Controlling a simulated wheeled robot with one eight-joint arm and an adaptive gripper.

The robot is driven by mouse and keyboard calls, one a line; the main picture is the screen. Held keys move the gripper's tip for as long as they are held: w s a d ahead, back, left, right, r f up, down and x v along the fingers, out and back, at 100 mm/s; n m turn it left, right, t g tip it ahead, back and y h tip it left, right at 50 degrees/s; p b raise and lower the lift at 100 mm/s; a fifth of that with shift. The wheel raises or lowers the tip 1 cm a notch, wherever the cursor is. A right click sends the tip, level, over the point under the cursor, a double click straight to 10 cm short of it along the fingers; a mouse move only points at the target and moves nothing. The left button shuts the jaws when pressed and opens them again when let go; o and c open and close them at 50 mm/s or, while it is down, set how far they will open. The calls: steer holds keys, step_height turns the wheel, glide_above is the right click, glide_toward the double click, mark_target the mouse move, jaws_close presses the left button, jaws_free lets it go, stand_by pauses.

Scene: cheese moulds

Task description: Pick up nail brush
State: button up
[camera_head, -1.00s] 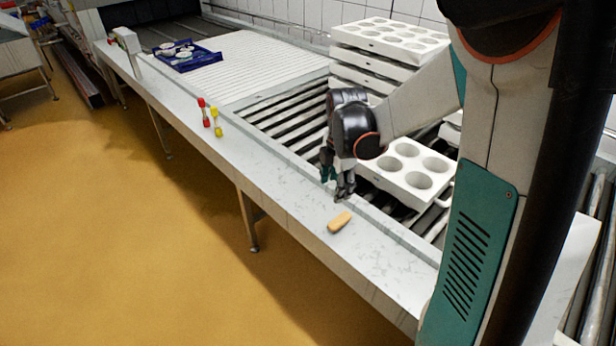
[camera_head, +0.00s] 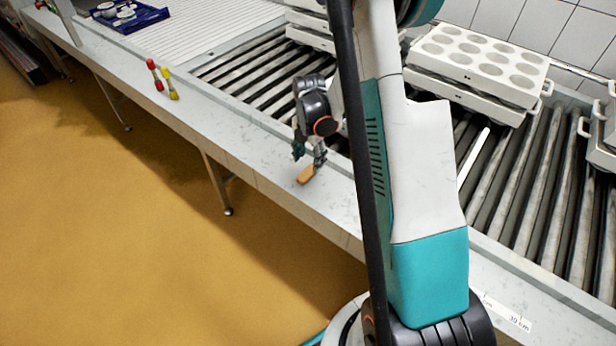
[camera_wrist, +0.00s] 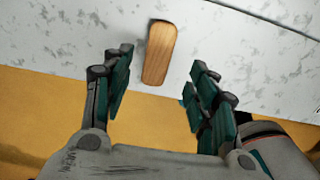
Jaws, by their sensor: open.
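The nail brush (camera_head: 306,175) is a small wooden block with rounded ends, lying on the pale marbled ledge near its front edge. In the wrist view the nail brush (camera_wrist: 160,54) shows its plain wooden top, lying lengthwise between and a little beyond my fingers. My gripper (camera_head: 308,156) is just above and beside it in the head view. In the wrist view my gripper (camera_wrist: 158,82) is open, with a finger on each side of the brush and a gap to both. No contact shows. The underside of the brush is hidden.
The ledge (camera_head: 262,160) is narrow and drops to a yellow floor (camera_head: 110,215). A red dumbbell-shaped item (camera_head: 154,75) and a yellow one (camera_head: 170,84) stand farther along it. White moulds (camera_head: 480,62) rest on rollers behind. A blue crate (camera_head: 123,17) is at the back left.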

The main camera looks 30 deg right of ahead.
mark_target(308, 172)
steer(key=shift+w+a+f+b, duration=0.1)
steer(key=shift+f+b, duration=1.15)
steer(key=shift+f, duration=1.7)
steer(key=shift+r, duration=0.1)
steer(key=shift+c, duration=0.5)
steer(key=c, duration=1.1)
steer(key=shift+r, duration=0.1)
steer(key=shift+c, duration=0.2)
step_height(308, 172, up, 20)
steer(key=p, duration=0.6)
steer(key=shift+o, duration=1)
